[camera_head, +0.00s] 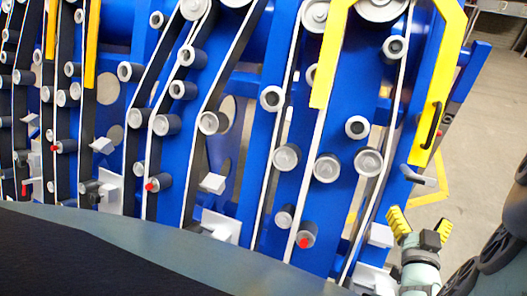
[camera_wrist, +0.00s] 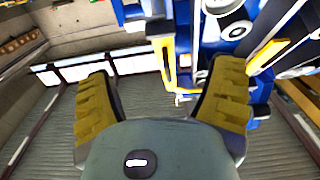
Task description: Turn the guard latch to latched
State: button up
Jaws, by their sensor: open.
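A yellow guard frame (camera_head: 450,60) with a black handle (camera_head: 432,126) stands at the right end of the blue chassis. A small grey lever-like piece (camera_head: 418,177) sits just below the guard's lower end; I take it for the guard latch, but its setting is not clear. My gripper (camera_head: 420,221), with ribbed yellow fingers, is below that piece and apart from it. In the wrist view my gripper (camera_wrist: 165,75) is open with nothing between its fingers. A yellow guard part (camera_wrist: 166,58) shows beyond them, and the latch is not clearly made out there.
The blue chassis (camera_head: 343,120) carries several grey rollers and white belts left of my gripper. White blocks (camera_head: 380,236) jut out close to its left side. Open floor (camera_head: 475,140) lies to the right, with a yellow line marking (camera_head: 440,185).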

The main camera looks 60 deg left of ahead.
aim_at(415, 182)
jog(key=b+x, duration=0.2)
jog(key=x, duration=0.9)
jog(key=shift+a, duration=0.25)
jog(key=shift+d, duration=0.1)
jog(key=c, duration=1.2)
